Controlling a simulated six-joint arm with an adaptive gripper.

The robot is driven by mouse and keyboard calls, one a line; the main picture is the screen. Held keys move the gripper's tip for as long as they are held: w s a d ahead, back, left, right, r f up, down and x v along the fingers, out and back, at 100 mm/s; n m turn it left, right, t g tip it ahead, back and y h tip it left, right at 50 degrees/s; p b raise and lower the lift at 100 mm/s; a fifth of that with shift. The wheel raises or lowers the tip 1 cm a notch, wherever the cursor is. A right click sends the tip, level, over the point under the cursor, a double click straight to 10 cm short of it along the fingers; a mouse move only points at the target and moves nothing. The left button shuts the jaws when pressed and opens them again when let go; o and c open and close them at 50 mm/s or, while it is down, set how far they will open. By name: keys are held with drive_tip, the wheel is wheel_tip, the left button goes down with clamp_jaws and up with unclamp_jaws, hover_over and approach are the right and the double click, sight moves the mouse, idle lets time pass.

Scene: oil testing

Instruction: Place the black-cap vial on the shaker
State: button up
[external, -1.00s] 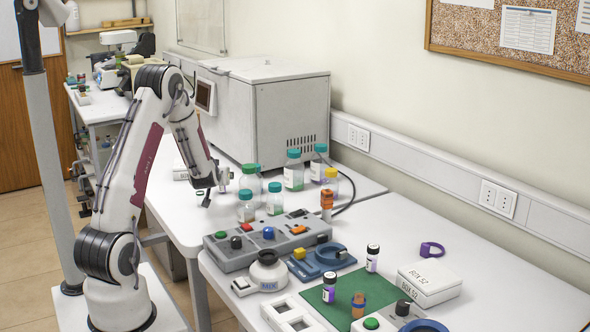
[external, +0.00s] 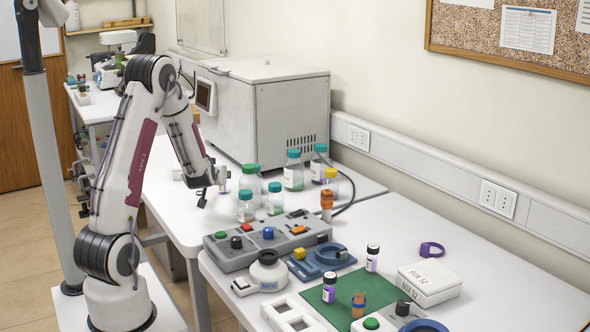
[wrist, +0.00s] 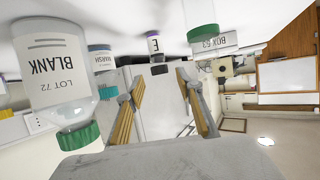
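My gripper (external: 212,192) is over the far table, pointing toward the bottles. In the wrist view, its two yellow-padded fingers (wrist: 160,105) are apart with nothing held. A small vial with a black cap and a white label marked E (wrist: 153,45) appears upside down in the gap, beyond the fingertips. Two other black-capped vials stand on the near table: one with a purple label (external: 329,288) on the green mat, one with a white label (external: 372,259) behind it. The round white device marked MIX (external: 268,274), apparently the shaker, stands at the near table's left edge.
Several capped bottles (external: 275,200) stand close to my gripper; the BLANK bottle (wrist: 58,80) is large in the wrist view. A big white machine (external: 265,110) stands behind. A grey control panel (external: 262,240) and blue device (external: 322,262) are near the MIX device.

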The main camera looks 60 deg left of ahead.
drive_tip(key=v, duration=0.6)
drive_tip(key=shift+d, duration=0.2)
drive_tip(key=shift+s+r, duration=0.1)
idle(0.7)
drive_tip(key=w+d+r+m+h, duration=0.1)
drive_tip(key=d, duration=0.3)
drive_tip(key=w+d+r+m+t+h, duration=0.1)
drive_tip(key=d+h, duration=0.1)
drive_tip(key=d, duration=0.2)
drive_tip(key=w+d+r+t+h, duration=0.1)
drive_tip(key=w+d+r, duration=0.1)
drive_tip(key=d, duration=0.2)
drive_tip(key=shift+d+r+m+h, duration=0.15)
drive_tip(key=shift+d+m+h, duration=0.15)
drive_tip(key=shift+m, duration=0.1)
drive_tip(key=s+d+r+m+h, duration=0.2)
drive_tip(key=s+d, duration=0.1)
drive_tip(key=d, duration=0.4)
drive_tip(key=s+d+r+m+g+h, duration=0.1)
drive_tip(key=s+d+m+h, duration=0.1)
drive_tip(key=s+d, duration=0.35)
drive_tip(key=s+d+r+m+h, duration=0.1)
drive_tip(key=d+r+m+h, duration=0.1)
drive_tip(key=d, duration=0.6)
drive_tip(key=s+d+m+g, duration=0.2)
drive_tip(key=s+d, duration=0.1)
drive_tip(key=s, duration=1)
drive_tip(key=shift+d+r+g+h, duration=0.2)
drive_tip(key=shift+d+g+h, duration=0.1)
drive_tip(key=shift+g, duration=0.1)
